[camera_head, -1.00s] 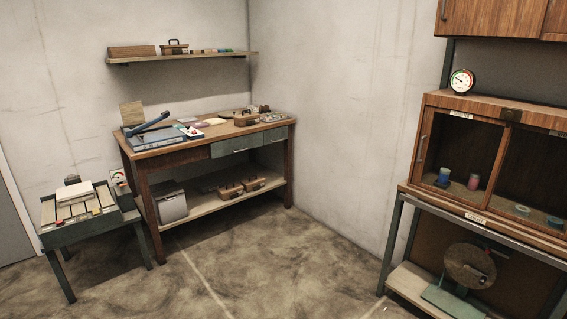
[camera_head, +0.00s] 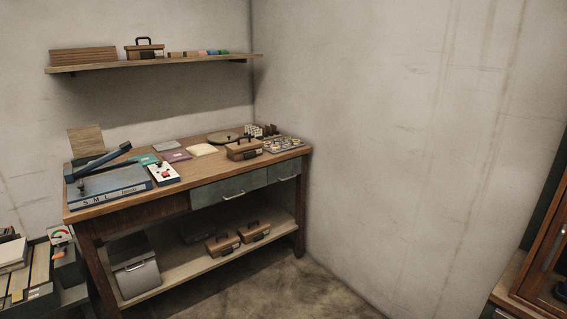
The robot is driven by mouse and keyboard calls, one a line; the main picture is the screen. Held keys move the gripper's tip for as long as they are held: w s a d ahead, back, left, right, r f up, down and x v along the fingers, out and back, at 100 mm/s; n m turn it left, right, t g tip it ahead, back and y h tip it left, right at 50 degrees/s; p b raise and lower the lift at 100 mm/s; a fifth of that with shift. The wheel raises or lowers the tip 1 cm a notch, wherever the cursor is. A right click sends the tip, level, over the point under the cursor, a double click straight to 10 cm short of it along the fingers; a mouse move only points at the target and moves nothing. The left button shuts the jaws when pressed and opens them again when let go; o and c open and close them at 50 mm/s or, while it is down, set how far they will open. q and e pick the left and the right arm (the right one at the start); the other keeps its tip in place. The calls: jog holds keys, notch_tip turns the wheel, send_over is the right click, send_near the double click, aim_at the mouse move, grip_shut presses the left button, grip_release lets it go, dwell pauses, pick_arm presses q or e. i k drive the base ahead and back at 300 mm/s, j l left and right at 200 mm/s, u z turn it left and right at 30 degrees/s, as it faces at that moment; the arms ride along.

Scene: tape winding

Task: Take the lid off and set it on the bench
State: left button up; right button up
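The wooden bench (camera_head: 185,160) stands against the wall at the left and centre. A brown wooden box with a dark handle on top (camera_head: 243,152) sits on the bench's right half, its top closed. A flat round disc (camera_head: 222,137) lies behind it; I cannot tell whether it is a lid. Two similar handled boxes, a left one (camera_head: 222,244) and a right one (camera_head: 254,232), sit on the bench's lower shelf. Another handled box (camera_head: 146,51) is on the wall shelf. Which one has the task's lid is not clear. Neither gripper is in view.
A blue-grey board with a lever (camera_head: 110,185) and a small control box (camera_head: 163,173) take up the bench's left end. A tray of small parts (camera_head: 283,146) is at its right end. A grey bin (camera_head: 136,268) stands below. Floor (camera_head: 315,290) shows in front.

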aim_at(239, 146)
jog(key=i+u, duration=0.1)
jog(key=i, duration=0.5)
jog(key=i+l+u, duration=0.1)
jog(key=i, duration=0.5)
jog(key=i+l+u, duration=0.1)
jog(key=i, duration=0.5)
jog(key=l, duration=0.05)
